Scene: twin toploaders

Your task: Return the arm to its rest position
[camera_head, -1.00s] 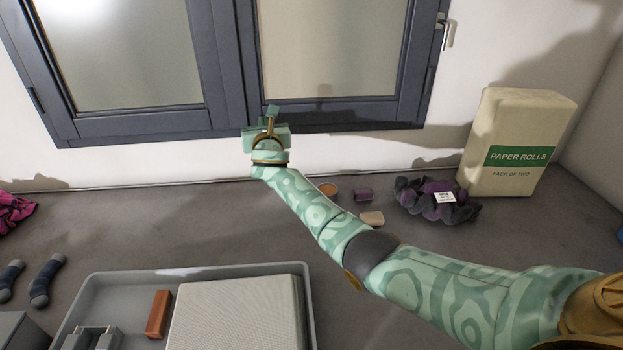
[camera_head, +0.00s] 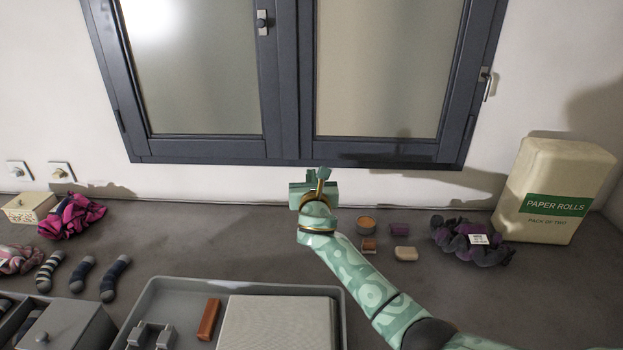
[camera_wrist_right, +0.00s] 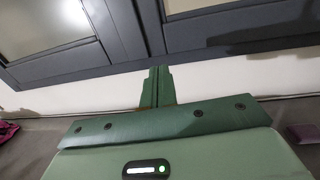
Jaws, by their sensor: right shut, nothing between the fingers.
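My right gripper (camera_head: 318,182) is at the end of my green patterned right arm (camera_head: 368,285), which comes in from the lower right. It is above the back of the grey counter (camera_head: 250,235), in front of the wall just below the window frame. In the right wrist view its fingers (camera_wrist_right: 157,87) are together with nothing between them, pointing toward the wall and window. My left gripper is not in view.
A paper rolls pack (camera_head: 555,190) and a dark purple scrunchie (camera_head: 470,240) are at right. Small pieces, including a cream block (camera_head: 405,253), lie beside my arm. A grey tray (camera_head: 165,290) is in front; socks (camera_head: 82,273) and pink cloth (camera_head: 72,216) are at left.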

